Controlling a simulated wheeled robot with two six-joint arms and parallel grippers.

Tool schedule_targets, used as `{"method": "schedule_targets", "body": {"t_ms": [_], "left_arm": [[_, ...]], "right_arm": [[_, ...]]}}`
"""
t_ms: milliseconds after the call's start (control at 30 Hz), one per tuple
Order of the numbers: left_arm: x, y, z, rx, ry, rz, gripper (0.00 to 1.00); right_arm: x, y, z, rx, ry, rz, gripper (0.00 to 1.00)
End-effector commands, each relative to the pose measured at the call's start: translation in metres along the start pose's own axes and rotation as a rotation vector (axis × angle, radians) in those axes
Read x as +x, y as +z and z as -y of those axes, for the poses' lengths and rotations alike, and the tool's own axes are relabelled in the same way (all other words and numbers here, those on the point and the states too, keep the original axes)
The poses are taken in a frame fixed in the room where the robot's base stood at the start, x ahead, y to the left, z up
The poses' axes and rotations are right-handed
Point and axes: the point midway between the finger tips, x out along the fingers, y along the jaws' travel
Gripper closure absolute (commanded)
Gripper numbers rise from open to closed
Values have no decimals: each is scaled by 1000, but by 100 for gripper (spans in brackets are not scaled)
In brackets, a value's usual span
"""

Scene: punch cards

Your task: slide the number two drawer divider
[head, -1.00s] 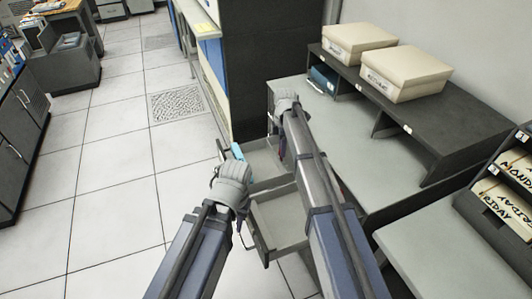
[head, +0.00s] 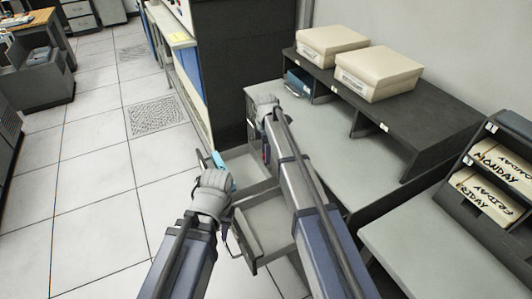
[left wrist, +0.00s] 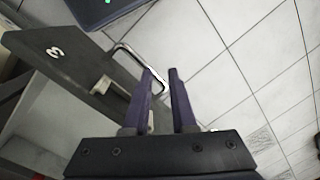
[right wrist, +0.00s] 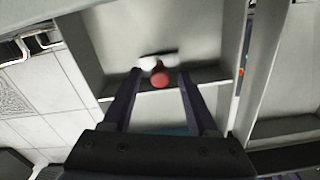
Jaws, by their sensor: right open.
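An open drawer (head: 245,163) under the counter shows its grey inside in the head view. In the right wrist view a grey divider (right wrist: 205,77) crosses a drawer, with a round red knob (right wrist: 160,80) on a white mount. My right gripper (right wrist: 157,78) is open, its fingertips either side of the knob with gaps. In the left wrist view a drawer front marked 3 (left wrist: 65,55) carries a metal handle (left wrist: 123,52). My left gripper (left wrist: 163,72) has its fingers at the handle's end, a narrow gap between them. Whether they grip it is unclear. No number two is readable.
A second open drawer (head: 262,222) stands nearer. The counter (head: 335,145) carries a dark shelf with two cream boxes (head: 375,73). A rack of labelled cards (head: 490,180) is at right. Open tiled floor (head: 95,200) lies at left.

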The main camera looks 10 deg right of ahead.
Motion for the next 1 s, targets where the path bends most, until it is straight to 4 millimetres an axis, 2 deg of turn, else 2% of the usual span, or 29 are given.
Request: {"method": "schedule_targets", "body": {"t_ms": [267, 700, 1000], "left_arm": [[-17, 1, 2, 0, 0, 0, 75], [-72, 4, 7, 0, 0, 0, 75], [-77, 4, 7, 0, 0, 0, 75]], "right_arm": [[-17, 0, 0, 0, 0, 0, 41], [-72, 0, 0, 0, 0, 0, 41], [-78, 0, 0, 0, 0, 0, 41]]}}
